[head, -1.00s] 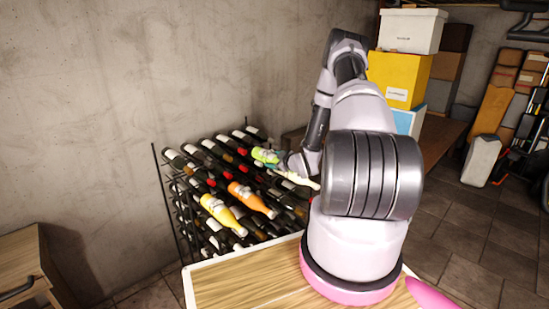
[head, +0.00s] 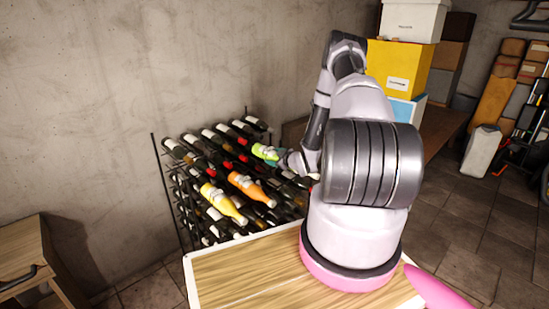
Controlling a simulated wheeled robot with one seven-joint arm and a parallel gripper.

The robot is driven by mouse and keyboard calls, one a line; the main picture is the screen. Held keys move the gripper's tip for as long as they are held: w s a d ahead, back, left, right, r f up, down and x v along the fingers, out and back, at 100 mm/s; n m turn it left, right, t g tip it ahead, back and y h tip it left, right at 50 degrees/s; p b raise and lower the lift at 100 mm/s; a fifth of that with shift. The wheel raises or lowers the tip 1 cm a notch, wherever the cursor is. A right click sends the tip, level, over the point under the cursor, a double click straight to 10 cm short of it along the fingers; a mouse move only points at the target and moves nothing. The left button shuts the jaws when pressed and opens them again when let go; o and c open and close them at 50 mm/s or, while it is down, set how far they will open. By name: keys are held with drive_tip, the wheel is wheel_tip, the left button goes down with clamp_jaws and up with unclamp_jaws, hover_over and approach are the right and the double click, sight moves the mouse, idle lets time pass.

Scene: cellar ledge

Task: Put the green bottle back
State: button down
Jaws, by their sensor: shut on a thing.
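The green bottle (head: 264,151) shows its bright green end at the upper right part of the wine rack, and the rest of it is hidden behind my gripper. My gripper (head: 284,159) is shut on the green bottle and seen from behind, with its fingers mostly hidden. The wine rack (head: 160,170) has thin dark metal posts and holds several dark bottles lying down. I cannot tell whether the green bottle lies in a slot or is held above the rack.
A yellow bottle (head: 222,203) and an orange bottle (head: 250,187) lie on the rack's front side. A wooden-topped surface (head: 240,271) lies in front. A wooden cabinet (head: 32,262) stands at left. A yellow box (head: 398,70) and a white box (head: 411,20) are stacked at right.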

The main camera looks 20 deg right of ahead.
drive_tip(key=shift+a+r, duration=0.2)
drive_tip(key=shift+r, duration=0.35)
drive_tip(key=shift+f, duration=5)
drive_tip(key=shift+f, duration=0.2)
unclamp_jaws()
drive_tip(key=shift+d, duration=0.1)
